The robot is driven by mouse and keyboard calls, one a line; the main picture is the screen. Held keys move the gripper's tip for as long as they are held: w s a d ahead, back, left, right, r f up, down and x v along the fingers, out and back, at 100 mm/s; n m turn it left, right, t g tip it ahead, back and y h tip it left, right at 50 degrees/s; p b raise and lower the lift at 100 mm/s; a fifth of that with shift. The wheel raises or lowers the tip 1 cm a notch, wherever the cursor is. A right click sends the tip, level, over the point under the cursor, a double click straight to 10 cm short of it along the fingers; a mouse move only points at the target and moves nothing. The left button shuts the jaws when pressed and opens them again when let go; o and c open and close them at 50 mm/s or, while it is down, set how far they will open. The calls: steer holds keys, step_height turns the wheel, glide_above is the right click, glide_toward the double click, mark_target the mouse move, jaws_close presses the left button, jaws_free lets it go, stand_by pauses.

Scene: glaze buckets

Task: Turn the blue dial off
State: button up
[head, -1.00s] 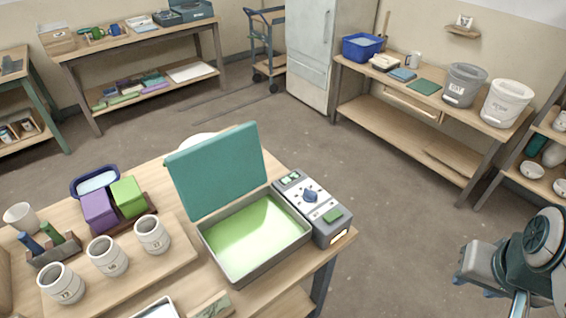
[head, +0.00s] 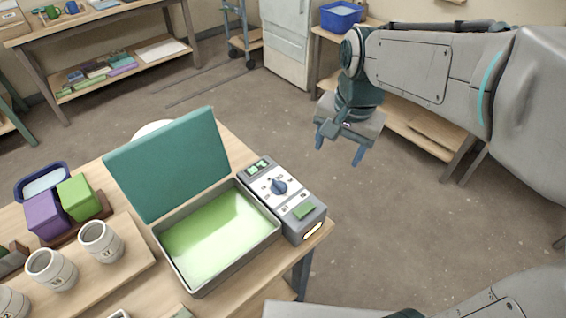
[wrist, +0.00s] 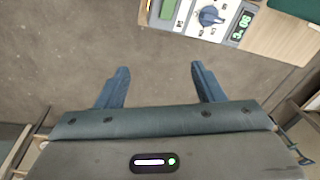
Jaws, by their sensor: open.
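The blue dial (head: 279,187) sits on the white face of a grey control box (head: 309,227) at the table's right end. The dial also shows at the top of the wrist view (wrist: 209,16), beside a lit display (wrist: 243,22). My gripper (head: 339,152) is open and empty, above the floor to the right of the box and apart from it. In the wrist view its two fingers (wrist: 157,82) are spread with only floor between them. The dial's pointer setting is too small to read.
A tray of green glaze (head: 218,235) with a raised teal lid (head: 168,165) stands left of the box. White cups (head: 101,241) and purple and green blocks (head: 76,195) are farther left. A back bench (head: 415,120) stands behind my arm. Open floor lies right of the table.

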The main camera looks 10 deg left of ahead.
mark_target(279, 182)
steer(key=w+a+f+m+g+b, duration=0.1)
steer(key=w+a+f+m+b, duration=0.3)
steer(key=a, duration=0.9)
steer(key=shift+h, duration=0.4)
steer(key=f, duration=0.4)
steer(key=w+f+p, duration=0.1)
steer(key=f, duration=0.9)
steer(key=shift+w+d+f, duration=0.2)
steer(key=shift+f, duration=0.05)
